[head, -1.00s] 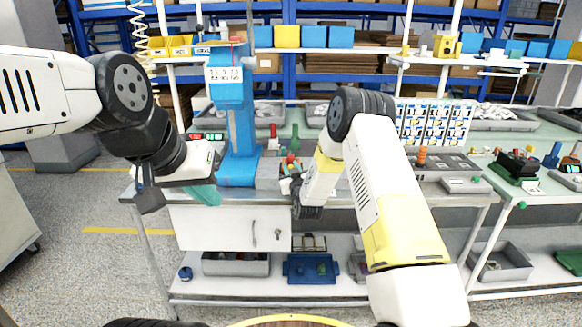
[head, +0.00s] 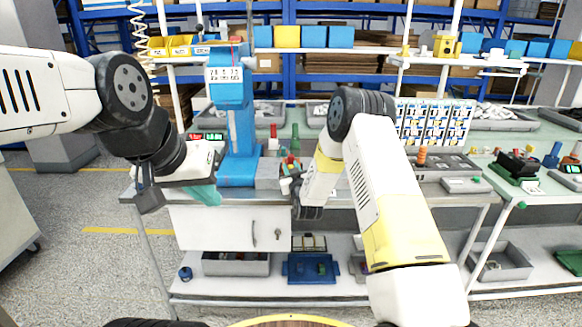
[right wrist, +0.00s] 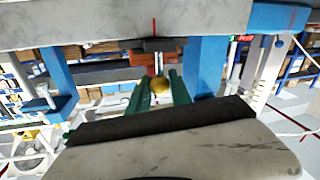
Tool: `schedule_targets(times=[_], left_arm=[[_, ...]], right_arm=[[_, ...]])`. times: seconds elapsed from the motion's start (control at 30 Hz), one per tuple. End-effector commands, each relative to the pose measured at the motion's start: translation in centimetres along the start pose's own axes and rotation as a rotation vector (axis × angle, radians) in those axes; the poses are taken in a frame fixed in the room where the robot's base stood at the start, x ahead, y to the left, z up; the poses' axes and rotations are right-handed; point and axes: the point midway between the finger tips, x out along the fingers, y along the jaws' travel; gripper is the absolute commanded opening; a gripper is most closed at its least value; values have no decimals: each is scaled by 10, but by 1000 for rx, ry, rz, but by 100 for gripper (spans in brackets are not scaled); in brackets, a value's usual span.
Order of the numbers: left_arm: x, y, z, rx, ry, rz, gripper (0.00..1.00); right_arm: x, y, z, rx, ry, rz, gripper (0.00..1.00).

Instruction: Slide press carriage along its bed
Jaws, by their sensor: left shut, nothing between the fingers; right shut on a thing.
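The blue press (head: 236,120) stands upright at the left of the workbench, with a grey block-shaped bed (head: 268,174) beside its foot. In the right wrist view, a brass ball knob (right wrist: 160,86) sits between the green fingers of my right gripper (right wrist: 163,88), which is shut on it. Dark red parts (right wrist: 143,63) show just beyond the knob; I cannot tell how much of them is the carriage. In the head view my right wrist and forearm hide most of this spot. My left gripper (head: 206,193), with teal fingers, is shut and empty in front of the bench, left of the press.
A red (head: 273,138) and a green (head: 295,138) upright piece stand behind the bed. A grey tray (head: 440,163) lies right of my right arm. A blue tray (head: 308,281) is on the lower shelf. Free floor lies left of the bench.

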Motion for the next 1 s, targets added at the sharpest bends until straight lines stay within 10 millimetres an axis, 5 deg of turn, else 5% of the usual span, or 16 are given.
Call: schedule_targets(times=[0.57, 1.0], left_arm=[[0, 0, 0, 0, 0, 0, 0], [0, 0, 0, 0, 0, 0, 0]], right_arm=[[2, -14, -3, 1, 1, -4, 0], [21, -111, -21, 2, 2, -7, 0]])
